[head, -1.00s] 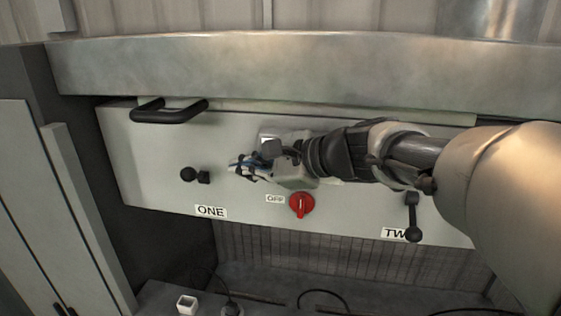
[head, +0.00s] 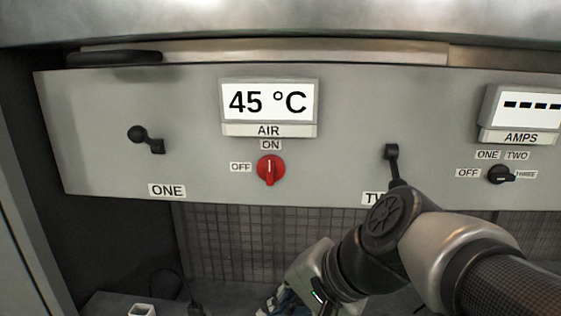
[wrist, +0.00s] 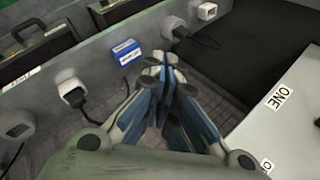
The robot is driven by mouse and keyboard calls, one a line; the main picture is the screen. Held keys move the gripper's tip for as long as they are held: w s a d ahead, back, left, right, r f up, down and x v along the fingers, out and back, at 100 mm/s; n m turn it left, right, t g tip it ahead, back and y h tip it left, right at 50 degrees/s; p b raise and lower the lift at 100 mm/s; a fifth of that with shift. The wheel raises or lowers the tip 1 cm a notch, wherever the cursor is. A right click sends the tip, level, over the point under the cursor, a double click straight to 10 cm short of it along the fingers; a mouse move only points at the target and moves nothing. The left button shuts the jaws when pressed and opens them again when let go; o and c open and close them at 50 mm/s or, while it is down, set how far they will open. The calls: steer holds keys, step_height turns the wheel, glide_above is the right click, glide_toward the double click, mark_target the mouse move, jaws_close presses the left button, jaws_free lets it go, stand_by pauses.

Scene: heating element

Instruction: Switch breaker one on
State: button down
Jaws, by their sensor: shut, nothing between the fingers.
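In the head view, breaker one is a black lever with a ball end (head: 138,134) on the left of the grey panel, above the ONE label (head: 167,190). Its ball points left and slightly up from its pivot. My gripper (head: 278,304) is low at the bottom edge, below the panel and right of breaker one, partly cut off and clear of the lever. In the wrist view my gripper (wrist: 170,72) is shut and empty, its blue-grey fingers together.
A red knob (head: 271,170) sits under the 45 °C AIR display (head: 268,102). Breaker two's lever (head: 391,155) is partly behind my arm. A black selector (head: 500,174) is at right. The wrist view shows white sockets (wrist: 70,90) and a blue-white box (wrist: 126,51) below.

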steer(key=s+d+f+n+h+b, duration=0.2)
steer(key=s+d+f+b, duration=0.2)
steer(key=f, duration=0.4)
steer(key=s+d+f+n+h+b, duration=0.2)
steer(key=s+d+f+b, duration=0.2)
steer(key=f, duration=0.4)
steer(key=s+d+f+n+h+b, duration=0.2)
steer(key=s+d+f+b, duration=0.2)
steer(key=f, duration=0.4)
steer(key=d+b, duration=0.1)
steer(key=d, duration=0.1)
steer(key=shift+d+n, duration=0.3)
steer(key=c, duration=2.3)
jaws_free()
